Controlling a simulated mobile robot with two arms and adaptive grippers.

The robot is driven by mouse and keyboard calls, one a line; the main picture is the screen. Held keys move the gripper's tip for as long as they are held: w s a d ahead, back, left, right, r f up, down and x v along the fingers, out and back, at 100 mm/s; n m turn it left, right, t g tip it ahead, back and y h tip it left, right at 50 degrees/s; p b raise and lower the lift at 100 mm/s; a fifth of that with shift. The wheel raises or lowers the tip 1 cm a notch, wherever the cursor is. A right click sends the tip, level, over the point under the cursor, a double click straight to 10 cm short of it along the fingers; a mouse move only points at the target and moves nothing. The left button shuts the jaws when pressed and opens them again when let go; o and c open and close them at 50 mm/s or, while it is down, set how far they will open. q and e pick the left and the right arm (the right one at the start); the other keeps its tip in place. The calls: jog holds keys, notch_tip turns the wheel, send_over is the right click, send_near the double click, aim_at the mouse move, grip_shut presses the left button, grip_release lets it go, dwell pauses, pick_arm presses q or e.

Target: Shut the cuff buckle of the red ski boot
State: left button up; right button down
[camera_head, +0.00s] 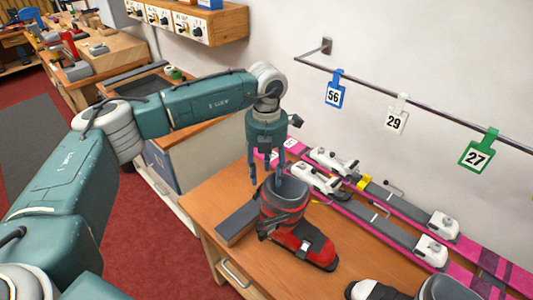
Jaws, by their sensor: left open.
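The red ski boot (291,238) stands upright on the wooden bench (215,195), its toe pointing to the lower right. Its dark grey cuff (286,197) rises at the back. Dark straps and buckle parts (268,226) show on its near side; I cannot tell how the cuff buckle lies. My left gripper (267,176) points down with its fingers apart, just above and behind the cuff's top, overlapping it in the picture. I cannot tell whether a finger touches the boot. My right gripper is not in view.
A dark grey block (237,222) lies left of the boot. Pink skis with white bindings (443,225) lie behind it. Another boot (440,288) is cut off at the lower right. Numbered tags (397,115) hang from a wall rail. Bare bench lies right of the red boot.

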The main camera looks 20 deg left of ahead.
pick_arm(q)
notch_tip(320, 180, down, 2)
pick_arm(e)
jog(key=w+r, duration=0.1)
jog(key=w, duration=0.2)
pick_arm(q)
jog(key=shift+f, duration=0.15)
jog(key=c, duration=0.7)
grip_shut()
jog(key=shift+d, duration=0.1)
pick_arm(e)
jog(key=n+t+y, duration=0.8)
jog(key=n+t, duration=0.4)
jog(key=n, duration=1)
send_near(264, 237)
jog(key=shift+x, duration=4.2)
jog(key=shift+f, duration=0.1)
